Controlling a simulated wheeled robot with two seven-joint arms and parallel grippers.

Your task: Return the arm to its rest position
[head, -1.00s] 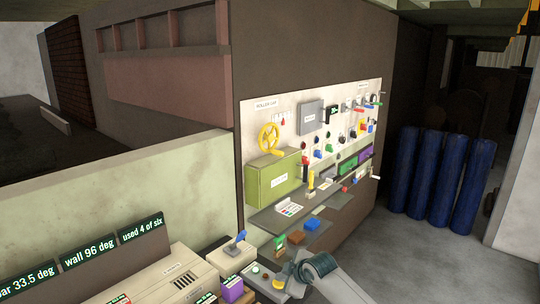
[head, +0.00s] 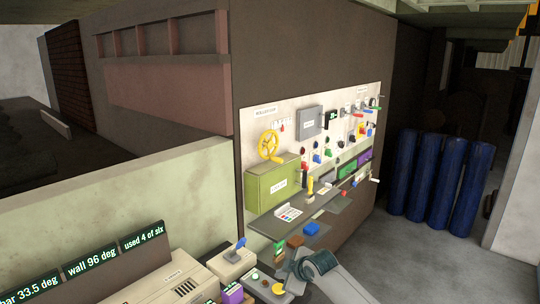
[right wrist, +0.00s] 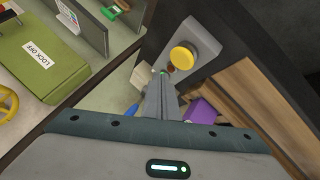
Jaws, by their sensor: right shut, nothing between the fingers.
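My right arm comes in at the bottom of the head view, with a teal wrist band. My right gripper (head: 293,285) is low over the bench, beside a round yellow button (head: 278,289). In the right wrist view the gripper's fingers (right wrist: 163,85) are together, with nothing held. There the yellow button (right wrist: 183,58) on its grey plate is just beyond the fingertips, apparently apart from them. My left gripper is not in view.
A wall board (head: 292,118) carries a yellow handwheel (head: 268,146), a green lock-off box (head: 272,186) and several knobs. A blue-handled joystick box (head: 233,262) and a purple block (head: 232,294) are left of the gripper. Blue cylinders (head: 440,185) stand at right; floor before them is clear.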

